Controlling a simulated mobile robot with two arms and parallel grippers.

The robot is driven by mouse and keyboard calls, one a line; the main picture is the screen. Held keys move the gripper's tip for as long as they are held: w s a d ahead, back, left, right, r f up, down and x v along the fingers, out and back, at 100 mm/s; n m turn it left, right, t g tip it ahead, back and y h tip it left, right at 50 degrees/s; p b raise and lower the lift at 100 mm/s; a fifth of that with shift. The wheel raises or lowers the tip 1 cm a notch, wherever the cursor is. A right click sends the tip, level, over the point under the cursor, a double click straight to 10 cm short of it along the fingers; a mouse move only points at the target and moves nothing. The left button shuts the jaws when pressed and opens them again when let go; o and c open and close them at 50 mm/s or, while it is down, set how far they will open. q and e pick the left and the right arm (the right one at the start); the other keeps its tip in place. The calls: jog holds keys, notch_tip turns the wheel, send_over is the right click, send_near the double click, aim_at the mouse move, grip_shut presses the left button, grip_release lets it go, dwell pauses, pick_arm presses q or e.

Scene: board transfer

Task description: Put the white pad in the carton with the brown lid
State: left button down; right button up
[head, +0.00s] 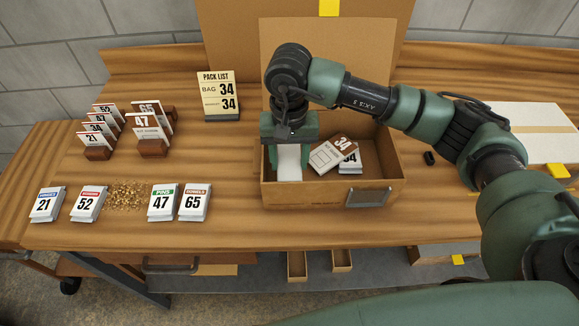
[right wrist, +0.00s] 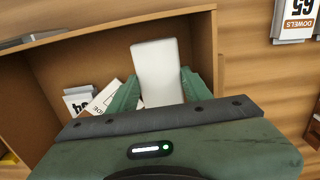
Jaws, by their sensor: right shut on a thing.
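The open carton (head: 320,196) stands on the wooden bench, its brown lid (head: 345,48) raised at the back. My right gripper (head: 289,158) points down into the left part of the carton and is shut on the white pad (head: 289,168). In the right wrist view the pad (right wrist: 159,68) sits between the two green fingers of the gripper (right wrist: 160,93), inside the carton walls. I cannot tell whether the pad touches the carton floor. My left gripper is not in view.
A pack list sign (head: 218,92) stands behind left. Numbered cards in brown holders (head: 152,145) stand at the left, with several numbered packets (head: 162,203) in front. A pale box (head: 530,130) is at the right. Bare bench lies just left of the carton.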

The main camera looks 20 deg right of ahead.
aim_at(289, 163)
jog(key=shift+f, duration=0.35)
notch_tip(289, 163, down, 3)
jog(key=shift+f+p, duration=0.2)
jog(key=shift+p, duration=0.3)
jog(key=shift+f, duration=0.1)
jog(key=shift+f, duration=0.1)
jog(key=o, duration=1)
jog(key=shift+o, duration=0.2)
